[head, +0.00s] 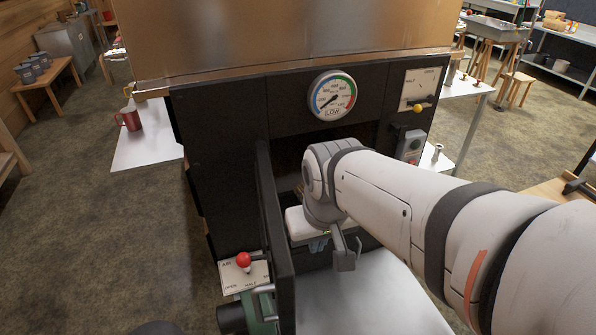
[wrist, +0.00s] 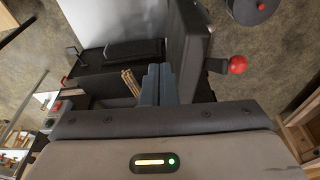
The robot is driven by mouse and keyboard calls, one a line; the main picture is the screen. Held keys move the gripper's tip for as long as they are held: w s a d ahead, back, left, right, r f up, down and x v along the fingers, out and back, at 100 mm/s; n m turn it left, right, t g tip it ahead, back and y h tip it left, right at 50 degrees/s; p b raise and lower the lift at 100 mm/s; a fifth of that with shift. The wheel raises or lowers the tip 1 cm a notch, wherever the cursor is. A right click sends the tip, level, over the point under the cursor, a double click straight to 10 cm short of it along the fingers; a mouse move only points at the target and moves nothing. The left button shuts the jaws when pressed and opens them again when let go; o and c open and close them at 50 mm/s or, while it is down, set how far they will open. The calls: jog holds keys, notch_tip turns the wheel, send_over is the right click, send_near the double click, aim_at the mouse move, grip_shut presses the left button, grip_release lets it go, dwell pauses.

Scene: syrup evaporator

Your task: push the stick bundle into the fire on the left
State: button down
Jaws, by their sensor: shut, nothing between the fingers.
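The stick bundle (wrist: 131,82), several light brown sticks, lies in the dark firebox opening (wrist: 105,88) in the wrist view. My gripper (wrist: 158,84) is shut and empty, its blue-grey fingers just right of the bundle there; I cannot tell whether they touch it. In the head view my arm reaches into the firebox opening (head: 287,150) under the gauge, hiding the bundle almost entirely. No flames show in either view.
The open firebox door (head: 277,235) stands close left of my wrist, also in the wrist view (wrist: 190,50). A red-knobbed air lever (head: 243,259) is beyond it. A pale shelf (head: 360,300) lies below my arm. A red mug (head: 130,118) stands on the left side table.

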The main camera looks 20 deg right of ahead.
jog(key=w+d+f+m+t+h+b, duration=0.1)
jog(key=w+d+f+m+t+b, duration=0.3)
jog(key=w+d+f+b, duration=0.5)
jog(key=w+d+f+m+t+h+b, duration=0.1)
jog(key=w+d+f+m+b, duration=0.3)
jog(key=w+f+m+b, duration=0.55)
jog(key=w+d+f+m+t+y+b, duration=0.1)
jog(key=w+d+f+m+t+b, duration=0.25)
jog(key=f, duration=0.65)
jog(key=w+d+f+t+y+b, duration=0.15)
jog(key=w+f+b, duration=0.4)
jog(key=f, duration=0.55)
jog(key=b+x, duration=0.2)
jog(key=x, duration=0.1)
jog(key=b+x, duration=0.1)
jog(key=x, duration=0.3)
jog(key=r+b+x, duration=0.1)
jog(key=b+x, duration=0.1)
jog(key=x, duration=0.2)
jog(key=shift+w+d+b, duration=0.15)
jog(key=shift+w+b, duration=0.15)
jog(key=shift+w, duration=0.2)
jog(key=w+p, duration=0.6)
jog(key=w, duration=0.3)
jog(key=shift+w+a+f+p, duration=0.2)
jog(key=shift+w+p, duration=0.4)
jog(key=shift+w, duration=0.15)
